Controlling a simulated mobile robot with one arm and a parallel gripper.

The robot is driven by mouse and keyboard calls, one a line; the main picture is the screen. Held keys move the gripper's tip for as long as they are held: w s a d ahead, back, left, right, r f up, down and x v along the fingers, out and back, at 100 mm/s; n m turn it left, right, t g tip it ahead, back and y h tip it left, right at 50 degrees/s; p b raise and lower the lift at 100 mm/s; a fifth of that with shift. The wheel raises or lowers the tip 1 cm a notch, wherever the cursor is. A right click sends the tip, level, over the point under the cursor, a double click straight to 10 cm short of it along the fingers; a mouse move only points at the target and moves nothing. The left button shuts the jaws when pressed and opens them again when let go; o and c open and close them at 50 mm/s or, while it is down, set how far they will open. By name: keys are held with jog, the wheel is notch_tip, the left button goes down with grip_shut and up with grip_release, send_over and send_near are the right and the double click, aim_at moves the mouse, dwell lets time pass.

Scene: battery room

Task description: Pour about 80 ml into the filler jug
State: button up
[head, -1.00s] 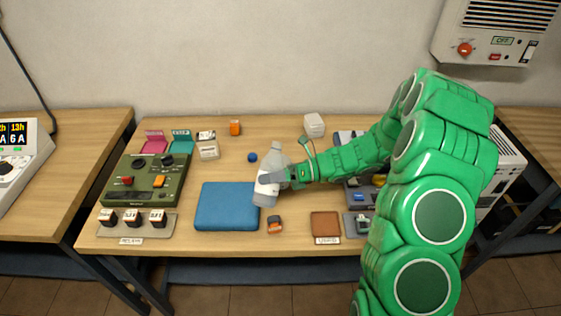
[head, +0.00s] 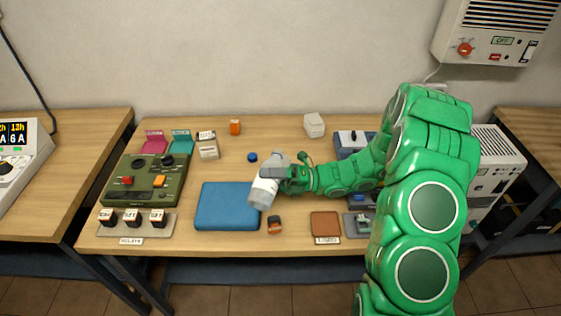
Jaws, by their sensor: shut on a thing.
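My gripper (head: 280,176) is shut on a pale bottle with a white label (head: 268,184) and holds it near the middle of the table, by the right edge of a blue mat (head: 228,207). The bottle is tilted, with its near end toward the camera. I cannot tell whether liquid is leaving it. A small blue cap-like piece (head: 252,157) lies on the table behind it. I cannot make out a filler jug; the bottle and my arm hide part of the table.
A small orange-and-dark block (head: 274,224) and a brown pad (head: 325,224) lie near the front edge. A white box (head: 314,125) stands at the back.

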jog(key=shift+w+m, duration=0.15)
jog(key=shift+m, duration=0.25)
jog(key=shift+r+m+t+y, duration=0.3)
jog(key=shift+r+m+y, duration=0.1)
jog(key=shift+m, duration=0.1)
jog(key=shift+s+a+r+m, duration=0.2)
jog(key=shift+s+m, duration=0.1)
jog(key=shift+s, duration=0.25)
dwell(0.6)
jog(key=shift+r+m, duration=0.3)
jog(key=shift+r, duration=0.1)
dwell(1.4)
notch_tip(320, 180, down, 2)
jog(key=shift+f+n+h, duration=0.1)
jog(key=shift+n+h, duration=0.2)
jog(key=shift+n, duration=0.8)
jog(key=shift+s+a+n+g+h, duration=0.1)
jog(key=shift+s+n+g+h, duration=0.35)
jog(key=shift+n, duration=0.55)
jog(key=shift+w+n, duration=0.15)
jog(key=shift+n, duration=0.25)
